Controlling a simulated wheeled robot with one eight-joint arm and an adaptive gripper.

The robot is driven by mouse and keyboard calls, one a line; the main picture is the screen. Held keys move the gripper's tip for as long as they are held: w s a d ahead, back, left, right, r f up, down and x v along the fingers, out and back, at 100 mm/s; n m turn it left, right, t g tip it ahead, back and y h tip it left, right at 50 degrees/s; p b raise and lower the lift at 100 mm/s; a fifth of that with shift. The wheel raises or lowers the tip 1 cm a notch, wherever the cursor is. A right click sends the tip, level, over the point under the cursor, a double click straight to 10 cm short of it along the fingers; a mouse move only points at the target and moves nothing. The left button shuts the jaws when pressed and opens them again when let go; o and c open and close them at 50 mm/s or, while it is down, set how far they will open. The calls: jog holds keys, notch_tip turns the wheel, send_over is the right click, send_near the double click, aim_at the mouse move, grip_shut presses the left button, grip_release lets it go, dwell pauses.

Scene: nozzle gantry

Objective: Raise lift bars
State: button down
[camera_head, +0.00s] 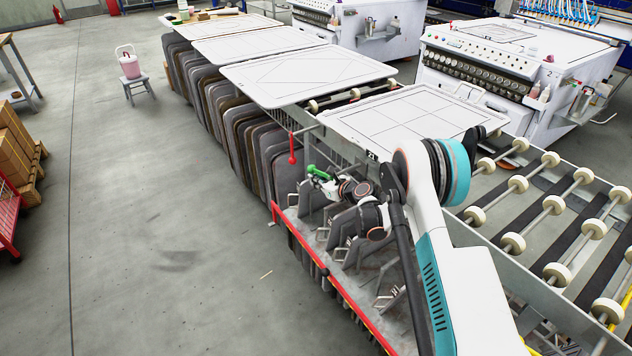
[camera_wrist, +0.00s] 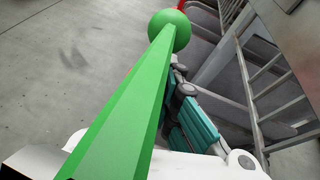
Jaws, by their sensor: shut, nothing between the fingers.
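A green lift bar (camera_head: 318,173) with a round knob shows beside the near rack in the head view. In the wrist view the green bar (camera_wrist: 122,110) runs close across the picture up to its ball knob (camera_wrist: 169,31). My gripper (camera_head: 332,184) is at the green bar. Its teal and grey fingers (camera_wrist: 180,88) show shut behind the bar, with nothing between them; whether they touch it I cannot tell. A red bar (camera_head: 292,148) with a knob at its lower end hangs at the rack's side farther along, clear of my gripper.
Large white panels (camera_head: 305,76) lie on top of racks of dark plates. A roller conveyor (camera_head: 540,215) is to the right, with white machines (camera_head: 510,65) behind it. A red-edged rail (camera_head: 330,278) runs along the near rack. The floor (camera_head: 150,210) at left is open.

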jog(key=v, duration=1.2)
dwell(0.4)
